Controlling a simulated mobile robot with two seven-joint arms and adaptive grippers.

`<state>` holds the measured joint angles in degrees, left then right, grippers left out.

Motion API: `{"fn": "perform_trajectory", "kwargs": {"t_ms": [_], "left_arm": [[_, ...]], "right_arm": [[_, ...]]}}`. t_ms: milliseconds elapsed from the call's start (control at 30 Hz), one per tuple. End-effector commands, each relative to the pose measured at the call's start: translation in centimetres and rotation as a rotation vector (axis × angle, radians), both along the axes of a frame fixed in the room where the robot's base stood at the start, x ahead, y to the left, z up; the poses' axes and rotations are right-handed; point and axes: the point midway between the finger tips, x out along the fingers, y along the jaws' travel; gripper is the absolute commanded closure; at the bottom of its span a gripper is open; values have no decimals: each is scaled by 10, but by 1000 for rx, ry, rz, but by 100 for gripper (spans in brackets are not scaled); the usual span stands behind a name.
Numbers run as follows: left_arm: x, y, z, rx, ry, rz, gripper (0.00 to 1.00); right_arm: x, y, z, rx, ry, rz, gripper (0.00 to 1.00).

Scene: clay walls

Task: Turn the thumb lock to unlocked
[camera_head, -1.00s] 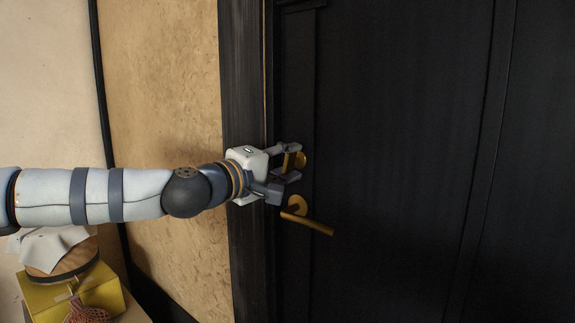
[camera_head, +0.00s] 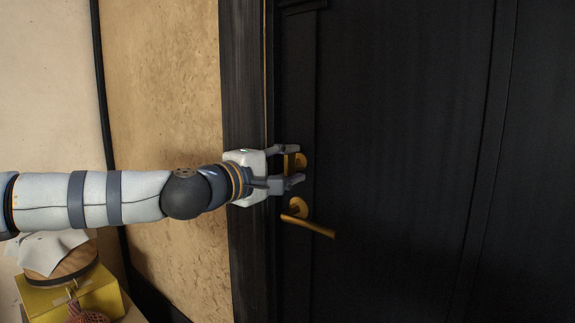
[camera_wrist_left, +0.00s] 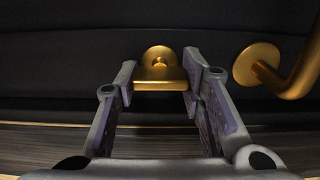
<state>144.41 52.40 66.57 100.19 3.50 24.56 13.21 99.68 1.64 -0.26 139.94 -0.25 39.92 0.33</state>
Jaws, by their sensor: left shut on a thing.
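The brass thumb lock (camera_head: 300,161) is on the black door (camera_head: 400,160), above the brass lever handle (camera_head: 308,226). In the left wrist view the thumb lock's turn piece (camera_wrist_left: 159,78) sits between the two fingers, with its round plate behind it. My left gripper (camera_head: 295,165) is shut on the thumb lock, one finger above and one below it in the head view. The left gripper also shows in the wrist view (camera_wrist_left: 157,85). The lock's inner parts are hidden. My right gripper is not in view.
The lever handle also shows close beside the right-hand finger in the wrist view (camera_wrist_left: 275,70). A dark door frame (camera_head: 243,100) and a clay wall (camera_head: 165,120) lie left of the door. A yellow box (camera_head: 70,295) and a round wooden item with cloth (camera_head: 62,267) are at lower left.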

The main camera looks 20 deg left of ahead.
Motion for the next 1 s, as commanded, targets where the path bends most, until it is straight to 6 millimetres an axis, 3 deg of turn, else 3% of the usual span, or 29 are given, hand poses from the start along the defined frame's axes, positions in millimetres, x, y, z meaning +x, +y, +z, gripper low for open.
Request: {"fn": "perform_trajectory", "kwargs": {"t_ms": [33,67,133,500,800,1000], "left_arm": [[0,-1,-1,-1,3,-4,92],[0,-1,-1,-1,1,-4,60],[0,-1,0,-1,1,-3,44],[-6,3,0,0,0,-1,43],[-78,29,1,-3,-1,0,43],[-109,39,0,-1,0,-1,43]], "right_arm": [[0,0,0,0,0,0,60],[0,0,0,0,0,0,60],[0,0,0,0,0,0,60],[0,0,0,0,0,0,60],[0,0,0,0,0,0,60],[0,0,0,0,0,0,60]]}}
